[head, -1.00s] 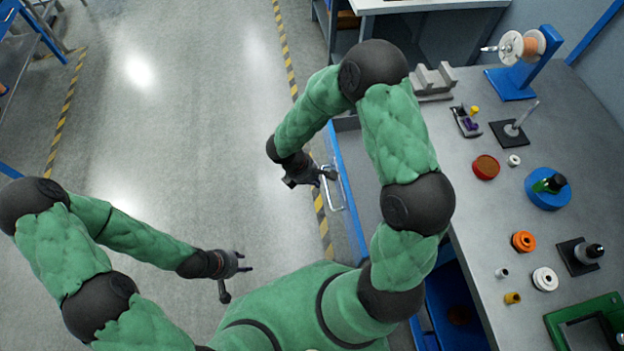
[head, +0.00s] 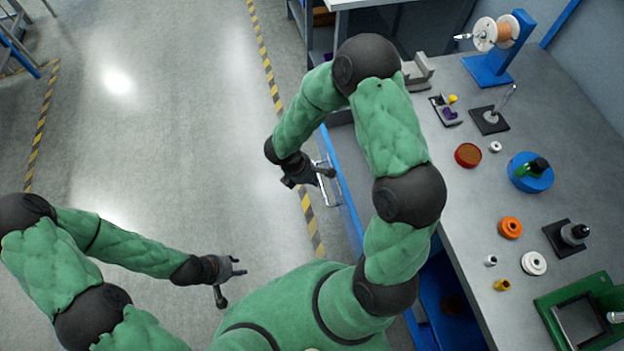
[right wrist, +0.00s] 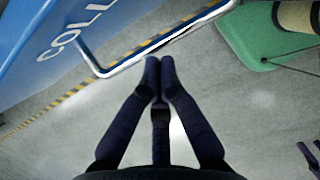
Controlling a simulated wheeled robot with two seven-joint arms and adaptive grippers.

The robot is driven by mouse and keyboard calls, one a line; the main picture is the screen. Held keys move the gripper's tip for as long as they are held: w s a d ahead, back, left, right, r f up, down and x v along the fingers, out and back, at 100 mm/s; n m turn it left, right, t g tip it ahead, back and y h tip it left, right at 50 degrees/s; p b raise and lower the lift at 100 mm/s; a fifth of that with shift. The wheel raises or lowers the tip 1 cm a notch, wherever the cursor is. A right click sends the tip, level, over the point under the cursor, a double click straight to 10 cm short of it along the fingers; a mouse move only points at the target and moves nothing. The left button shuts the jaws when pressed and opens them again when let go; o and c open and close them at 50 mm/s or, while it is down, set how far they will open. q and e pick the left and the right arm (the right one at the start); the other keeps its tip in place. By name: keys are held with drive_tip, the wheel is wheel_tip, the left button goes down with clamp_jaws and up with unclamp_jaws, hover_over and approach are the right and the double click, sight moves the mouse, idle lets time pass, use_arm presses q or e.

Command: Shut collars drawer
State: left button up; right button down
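The collars drawer (head: 345,190) stands pulled out from the bench, its blue front and metal bar handle (head: 327,184) facing the aisle. In the right wrist view the front (right wrist: 60,30) carries white lettering starting "COLL", and the handle (right wrist: 180,35) crosses just beyond the fingertips. My right gripper (right wrist: 160,65) has its fingers together with nothing visible between them. It is right at the handle, but I cannot tell whether it touches. In the head view it (head: 328,172) is on the aisle side of the drawer. My left gripper (head: 241,266) is open and empty above the floor.
The grey bench (head: 465,215) carries an orange disc (head: 510,228), a blue round holder (head: 530,175), a red-brown dish (head: 467,155) and a spool stand (head: 490,65). A blue bin (head: 445,300) shows below the bench. The aisle floor (head: 170,130) at left is clear.

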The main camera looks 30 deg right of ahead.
use_arm(q)
drive_tip(key=shift+f+b, duration=0.65)
use_arm(e)
drive_tip(key=s+d, duration=0.1)
drive_tip(key=d, duration=0.5)
drive_tip(key=s+d, duration=0.2)
drive_tip(key=d, duration=0.4)
drive_tip(key=s+d, duration=0.1)
drive_tip(key=d, duration=0.6)
drive_tip(key=shift+s, duration=0.4)
drive_tip(key=shift+a+f, duration=0.1)
